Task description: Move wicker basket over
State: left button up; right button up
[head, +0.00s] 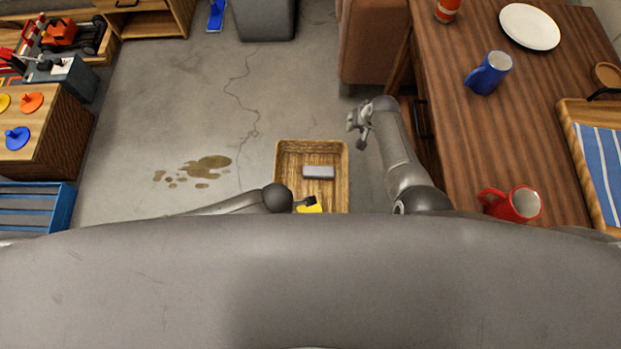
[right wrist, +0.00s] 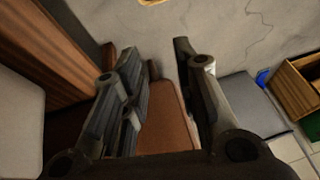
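The wicker basket (head: 290,161) stands on the floor in the lower middle of the head view, close in front of my body. Inside it lie a grey block (head: 318,172) and something yellow (head: 310,208), partly hidden.
The wooden table (head: 470,140) on the right holds a red mug (head: 513,204), a blue mug (head: 489,72) and a white plate (head: 530,27). A brown chair (head: 372,45) stands beyond my right gripper. A brown stain (head: 208,166) marks the open floor left of the basket.

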jog(key=v, duration=1)
jog(key=shift+s, duration=0.2)
jog(key=shift+d, duration=0.1)
dwell(0.4)
